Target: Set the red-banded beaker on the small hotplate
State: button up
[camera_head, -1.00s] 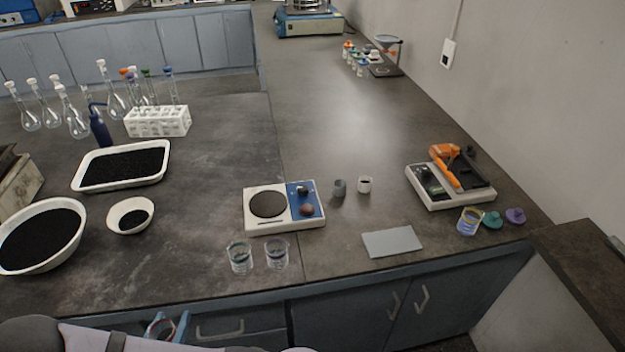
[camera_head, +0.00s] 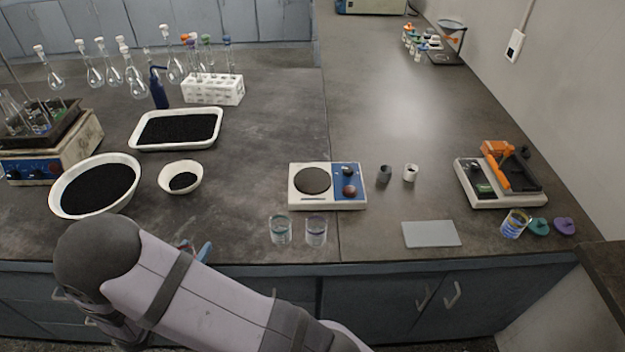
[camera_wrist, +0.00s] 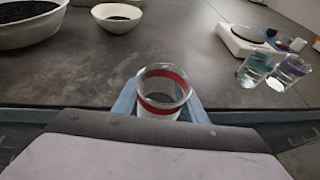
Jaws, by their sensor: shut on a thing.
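The red-banded beaker (camera_wrist: 163,90) is a clear glass with a red band near its rim. In the wrist view it stands between the blue fingers of my gripper (camera_wrist: 160,106), which is shut on it. In the head view my arm hides most of the gripper (camera_head: 196,252) and beaker, at the bench's front edge. The small hotplate (camera_head: 333,202) is white with a dark round plate and a blue knob panel. It stands to the right of my gripper, and its plate is bare. It also shows at the upper right of the wrist view (camera_wrist: 232,40).
A teal-banded beaker (camera_head: 280,231) and a purple-banded beaker (camera_head: 316,231) stand just in front of the hotplate. A small white bowl (camera_head: 194,187) and a large bowl (camera_head: 132,185) stand left. A grey pad (camera_head: 431,235) lies right. Bare bench lies between small bowl and hotplate.

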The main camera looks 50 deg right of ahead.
jog(key=w+d+r+m, duration=0.1)
jog(key=d, duration=0.2)
jog(key=w+d+g+h, duration=0.1)
jog(key=d, duration=0.3)
jog(key=w+d+r+m+g, duration=0.1)
jog(key=d, duration=0.2)
jog(key=shift+d+r+m+b, duration=0.3)
jog(key=shift+d, duration=0.05)
jog(key=d+r+m+g+h, duration=0.1)
jog(key=d+r+m+g, duration=0.15)
jog(key=d, duration=0.85)
notch_tip(320, 180, up, 8)
jog(key=m+g+b, duration=0.1)
jog(key=m+g, duration=0.2)
jog(key=g, duration=0.1)
send_over(321, 173)
jog(key=shift+n+h, duration=0.25)
jog(key=shift+h, duration=0.15)
jog(key=shift+a+f+p, duration=0.1)
jog(key=shift+f+p, duration=0.25)
jog(key=shift+f, duration=4.55)
jog(key=shift+f, duration=0.15)
jog(key=o, duration=1.1)
